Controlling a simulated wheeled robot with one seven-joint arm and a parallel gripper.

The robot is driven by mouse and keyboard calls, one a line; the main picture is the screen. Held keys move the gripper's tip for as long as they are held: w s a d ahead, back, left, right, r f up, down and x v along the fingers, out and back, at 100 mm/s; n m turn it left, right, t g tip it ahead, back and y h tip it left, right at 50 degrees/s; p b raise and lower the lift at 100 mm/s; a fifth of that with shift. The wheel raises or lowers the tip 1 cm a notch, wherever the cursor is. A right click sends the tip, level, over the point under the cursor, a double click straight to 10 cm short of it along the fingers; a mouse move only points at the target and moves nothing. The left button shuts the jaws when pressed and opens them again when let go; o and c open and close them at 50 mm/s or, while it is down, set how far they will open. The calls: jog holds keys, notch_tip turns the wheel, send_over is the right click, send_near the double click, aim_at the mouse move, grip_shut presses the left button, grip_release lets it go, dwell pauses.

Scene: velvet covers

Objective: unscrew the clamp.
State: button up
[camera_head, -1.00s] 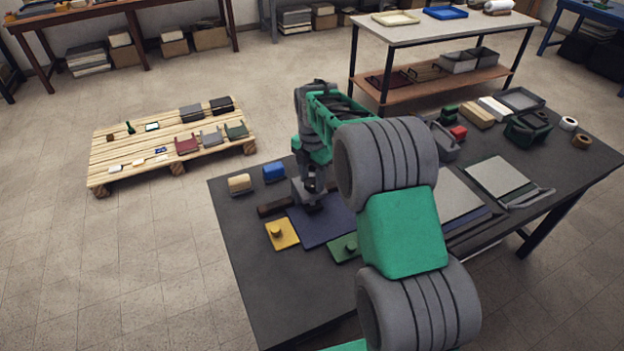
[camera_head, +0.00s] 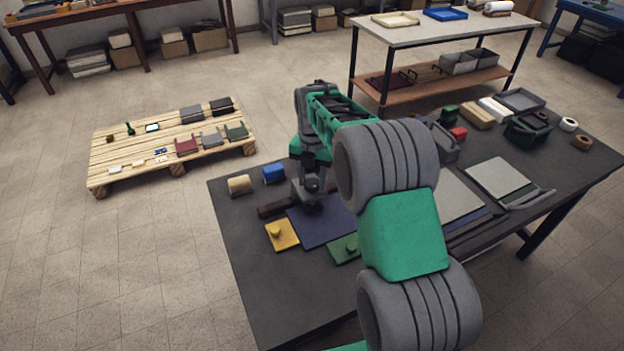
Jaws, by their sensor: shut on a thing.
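My gripper (camera_head: 313,207) is low over the far left part of the dark workbench (camera_head: 262,300), at the upper edge of a dark blue mat (camera_head: 322,232). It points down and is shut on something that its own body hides. The clamp cannot be made out clearly; it appears to be under my gripper. A dark brown bar (camera_head: 271,210) lies just left of the gripper, next to the mat; whether it touches the clamp cannot be told.
A tan block (camera_head: 240,185) and a blue block (camera_head: 273,173) stand behind. My arm hides the bench's middle. A loaded pallet (camera_head: 128,178) stands left.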

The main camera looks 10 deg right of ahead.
aim_at(312, 182)
jog(key=shift+r, duration=0.1)
jog(key=o, duration=1.3)
jog(key=shift+o, duration=0.2)
notch_tip(312, 182, up, 7)
jog(key=shift+r+b, duration=0.1)
jog(key=shift+b, duration=0.4)
jog(key=shift+r, duration=0.25)
